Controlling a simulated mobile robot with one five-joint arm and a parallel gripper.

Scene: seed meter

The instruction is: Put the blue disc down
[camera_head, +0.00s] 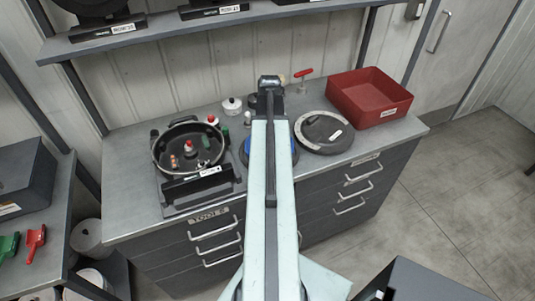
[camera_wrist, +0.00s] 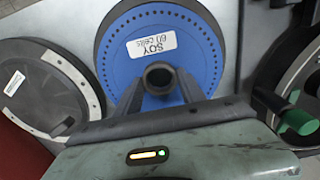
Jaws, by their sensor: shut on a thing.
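The blue disc (camera_wrist: 202,60) fills the upper middle of the wrist view, with a white "SOY 60 cells" label and a ring of small holes near its edge. My gripper (camera_wrist: 158,84) has its two fingers shut at the round dark hub in the disc's middle. In the head view my arm covers most of the blue disc (camera_head: 246,151) and hides the gripper. The disc is over the grey workbench, between the black seed meter housing (camera_head: 158,160) and a dark round cover. I cannot tell whether it touches the bench.
The dark round cover (camera_head: 331,143) with a pale rim strip lies close right of the disc. A red bin (camera_head: 345,100) stands at the bench's back right. A red-handled tool (camera_head: 303,74) and a white lidded pot (camera_head: 232,106) stand behind. A shelf (camera_head: 165,35) runs above.

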